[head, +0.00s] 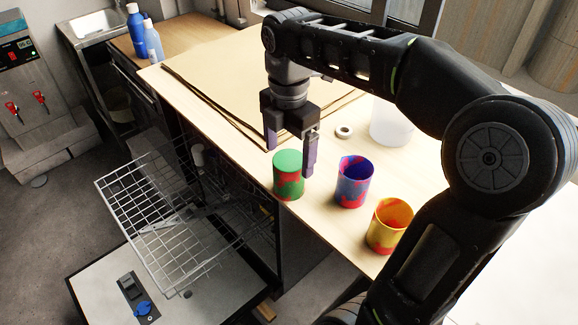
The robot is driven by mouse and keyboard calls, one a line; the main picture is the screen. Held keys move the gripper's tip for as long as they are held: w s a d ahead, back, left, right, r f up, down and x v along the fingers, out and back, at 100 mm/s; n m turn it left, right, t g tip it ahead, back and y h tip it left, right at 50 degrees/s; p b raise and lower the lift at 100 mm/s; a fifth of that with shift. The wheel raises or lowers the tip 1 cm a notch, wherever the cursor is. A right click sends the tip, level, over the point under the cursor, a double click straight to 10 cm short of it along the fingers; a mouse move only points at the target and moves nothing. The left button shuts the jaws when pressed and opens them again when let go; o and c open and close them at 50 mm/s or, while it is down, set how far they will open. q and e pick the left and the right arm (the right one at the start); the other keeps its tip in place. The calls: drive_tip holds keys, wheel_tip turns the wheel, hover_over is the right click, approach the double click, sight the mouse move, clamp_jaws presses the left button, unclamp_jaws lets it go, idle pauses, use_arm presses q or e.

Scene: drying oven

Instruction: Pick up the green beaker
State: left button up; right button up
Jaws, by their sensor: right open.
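The green beaker (287,176), green with red patches, stands upright near the front edge of the wooden counter (222,118). My right gripper (290,160) points down at it, with one finger to the upper left of the beaker and the other at its right side. The gripper is open with nothing between its fingers. In this view the fingertips overlap the area around the beaker's top; I cannot tell their exact height. My left gripper is not in view.
A blue and red cup (354,184) and a yellow and red cup (388,228) stand to the right of the beaker. A white container (391,124) and a small white ring (344,131) are behind. An open dishwasher rack (160,225) lies below the counter edge.

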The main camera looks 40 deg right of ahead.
sight(289, 177)
drive_tip(key=shift+f, duration=0.15)
drive_tip(key=shift+f, duration=1.25)
wheel_tip(289, 177, down, 5)
drive_tip(key=shift+w+d+f+p, duration=0.1)
drive_tip(key=shift+w+p, duration=0.05)
drive_tip(key=shift+p, duration=0.25)
drive_tip(key=shift+c, duration=0.5)
drive_tip(key=c, duration=1.5)
drive_tip(key=shift+o, duration=0.2)
wheel_tip(289, 177, up, 10)
drive_tip(key=shift+r+p, duration=0.1)
drive_tip(key=shift+p, duration=0.3)
